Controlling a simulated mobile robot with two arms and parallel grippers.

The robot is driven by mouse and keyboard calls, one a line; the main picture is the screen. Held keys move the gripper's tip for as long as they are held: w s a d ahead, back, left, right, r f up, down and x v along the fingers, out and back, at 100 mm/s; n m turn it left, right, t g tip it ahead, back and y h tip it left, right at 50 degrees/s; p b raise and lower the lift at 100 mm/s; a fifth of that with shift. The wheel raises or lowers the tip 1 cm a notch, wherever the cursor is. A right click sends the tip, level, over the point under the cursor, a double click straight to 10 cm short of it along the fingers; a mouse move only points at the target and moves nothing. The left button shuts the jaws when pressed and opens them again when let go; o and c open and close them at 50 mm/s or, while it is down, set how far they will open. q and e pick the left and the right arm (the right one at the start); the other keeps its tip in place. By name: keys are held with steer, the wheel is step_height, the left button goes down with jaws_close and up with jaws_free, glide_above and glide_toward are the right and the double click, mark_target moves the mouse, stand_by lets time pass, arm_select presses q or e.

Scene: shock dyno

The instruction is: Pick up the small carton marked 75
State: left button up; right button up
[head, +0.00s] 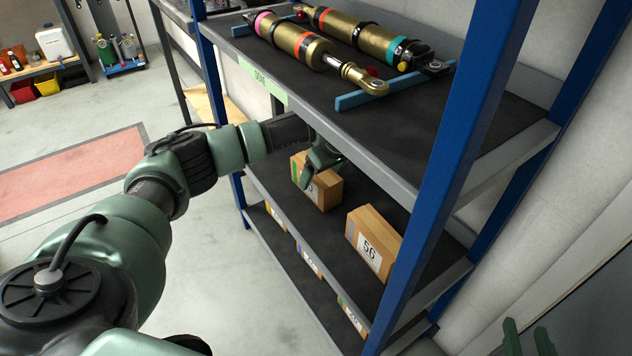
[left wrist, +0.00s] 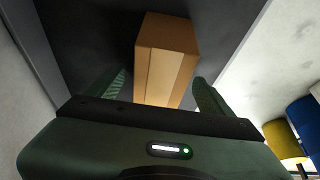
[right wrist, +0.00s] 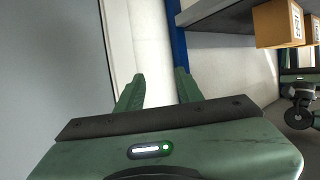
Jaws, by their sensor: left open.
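A small brown carton (head: 327,193) with a green stripe stands on the middle shelf (head: 350,205) in the head view; its label is mostly hidden by my gripper, so its number cannot be read for certain. My left gripper (head: 318,168) is open at this carton's upper part. In the left wrist view, the carton (left wrist: 165,60) lies between the spread fingers of the left gripper (left wrist: 158,88), with no clear contact. A second carton (head: 375,240), marked 56, stands nearer on the same shelf. My right gripper (right wrist: 158,88) is open and empty, away from the cartons.
Gold shock absorbers (head: 330,42) lie on blue rails on the upper shelf, above my left gripper. A blue upright (head: 455,170) stands close to the 56 carton. More cartons (head: 308,262) sit on the lower shelf. Open floor (head: 215,290) lies left of the rack.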

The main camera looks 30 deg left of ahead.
arm_select(q)
steer(key=shift+w+a+f, duration=0.15)
steer(key=shift+a, duration=0.2)
steer(key=b+x, duration=0.1)
steer(key=x, duration=0.3)
steer(key=shift+f, duration=0.25)
steer(key=shift+w+a+f, duration=0.1)
steer(key=c, duration=1.6)
jaws_close()
arm_select(e)
step_height(320, 180, up, 7)
steer(key=w+a+t+y, duration=0.1)
steer(key=t, duration=0.3)
steer(key=shift+w+a+r, duration=0.15)
steer(key=shift+w+a, duration=0.1)
steer(key=shift+w, duration=0.15)
